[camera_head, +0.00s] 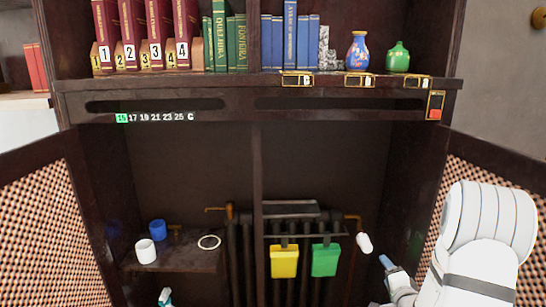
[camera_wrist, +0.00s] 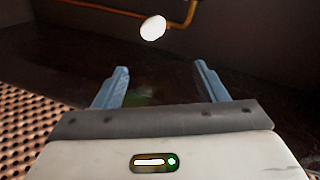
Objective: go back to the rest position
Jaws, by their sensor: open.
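My gripper (camera_head: 387,263) is at the lower right in the head view, in front of the open cabinet. Its blue fingers also show in the wrist view (camera_wrist: 161,70), spread apart with nothing between them. A white rounded knob (camera_head: 364,243) is just beyond and to the left of the fingertips in the head view. It appears in the wrist view (camera_wrist: 152,28) ahead of the fingers and apart from them. My white arm comes in from the right, beside the right cabinet door.
Woven-panel doors (camera_head: 40,225) stand open on both sides. A radiator (camera_head: 292,215) has yellow (camera_head: 284,262) and green (camera_head: 325,260) containers hanging on it. A small shelf (camera_head: 185,262) carries white (camera_head: 145,251) and blue (camera_head: 157,231) cups. Books and vases (camera_head: 358,52) stand above.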

